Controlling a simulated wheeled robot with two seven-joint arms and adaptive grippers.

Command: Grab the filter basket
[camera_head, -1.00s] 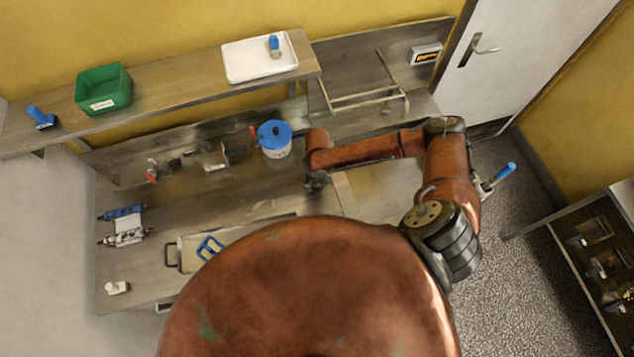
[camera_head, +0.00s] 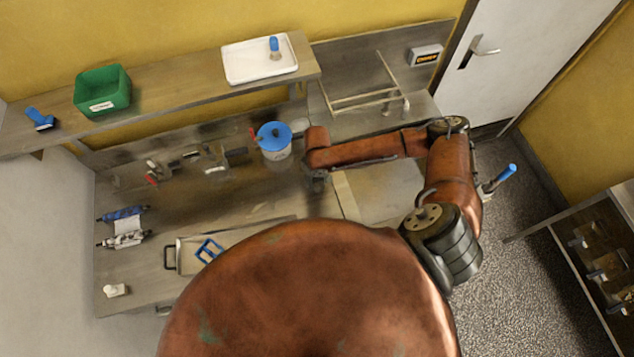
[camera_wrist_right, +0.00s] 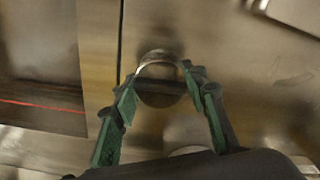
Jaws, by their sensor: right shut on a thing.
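My right gripper (camera_head: 316,185) is low over the metal bench, at the end of the orange arm. In the right wrist view its two green-padded fingers (camera_wrist_right: 158,84) reach in from both sides towards a small round metal piece (camera_wrist_right: 158,62) with a bright curved rim. I take this piece for the filter basket. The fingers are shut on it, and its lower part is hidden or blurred. In the head view the basket is hidden under the wrist. My left gripper is not in view.
A blue-lidded pot (camera_head: 276,153) stands just left of my right gripper. A tray (camera_head: 184,262) with a blue frame (camera_head: 208,250) lies nearer the front. A shelf above holds a green bin (camera_head: 102,92) and a white tray (camera_head: 231,66). A wire rack (camera_head: 362,99) stands behind the arm.

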